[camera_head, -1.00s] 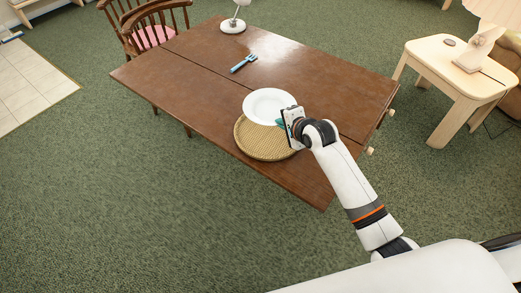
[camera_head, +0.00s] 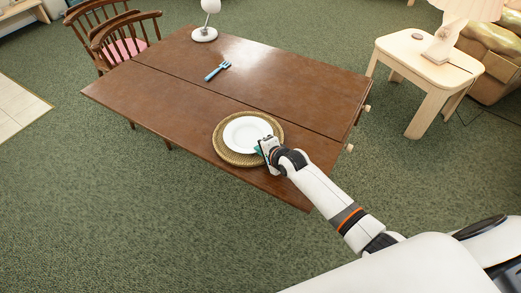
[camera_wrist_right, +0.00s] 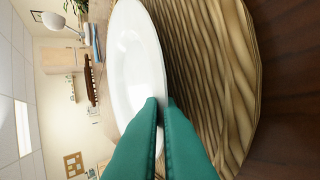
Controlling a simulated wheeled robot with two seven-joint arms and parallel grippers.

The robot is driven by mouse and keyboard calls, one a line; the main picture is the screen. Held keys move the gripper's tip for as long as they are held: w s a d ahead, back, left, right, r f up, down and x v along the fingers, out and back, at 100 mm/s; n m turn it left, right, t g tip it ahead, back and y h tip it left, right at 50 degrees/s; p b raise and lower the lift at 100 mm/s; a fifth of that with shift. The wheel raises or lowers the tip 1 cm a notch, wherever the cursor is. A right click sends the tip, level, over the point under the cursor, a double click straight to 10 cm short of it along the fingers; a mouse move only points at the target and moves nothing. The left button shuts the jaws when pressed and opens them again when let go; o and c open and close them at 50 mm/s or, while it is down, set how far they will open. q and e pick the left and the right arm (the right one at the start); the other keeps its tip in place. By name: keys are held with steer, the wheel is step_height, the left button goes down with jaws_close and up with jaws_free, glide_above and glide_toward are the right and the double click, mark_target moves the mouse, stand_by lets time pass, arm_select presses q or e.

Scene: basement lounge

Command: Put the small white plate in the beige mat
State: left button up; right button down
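The small white plate (camera_head: 246,133) lies over the round beige woven mat (camera_head: 221,149) near the front edge of the brown table. The mat's rim shows all around the plate except where my gripper covers it. My right gripper (camera_head: 262,148) is at the plate's near right edge. In the right wrist view, its teal fingers (camera_wrist_right: 160,103) are closed on the rim of the plate (camera_wrist_right: 133,65), with the mat (camera_wrist_right: 215,70) close beside it. Whether the plate rests fully on the mat is hard to tell. My left gripper is not in view.
A wooden chair (camera_head: 125,42) stands behind left. A light side table (camera_head: 425,65) with a lamp stands at right. The table's left part is clear.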

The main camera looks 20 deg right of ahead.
steer(key=c, duration=1.9)
jaws_free()
steer(key=shift+f, duration=0.1)
steer(key=shift+r, duration=0.2)
steer(key=p+v, duration=0.1)
steer(key=v, duration=1.1)
